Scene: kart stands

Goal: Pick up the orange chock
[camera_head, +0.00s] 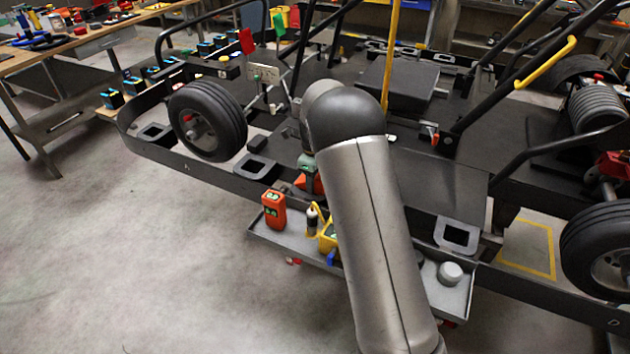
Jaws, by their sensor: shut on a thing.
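My gripper (306,164) shows only in part, just left of my grey arm, low over the near side of the kart. An orange piece (313,183), which looks like the orange chock, is right below it, at its fingers. The gripper is shut on it. My arm hides the right part of the chock and most of the fingers. I cannot tell whether the chock is clear of the surface under it.
A grey tray (288,238) along the kart's near side holds an orange box-shaped device (273,210), a yellow item (327,237) and a round grey piece (450,273). A kart wheel (207,121) stands left of the gripper. The floor at the lower left is clear.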

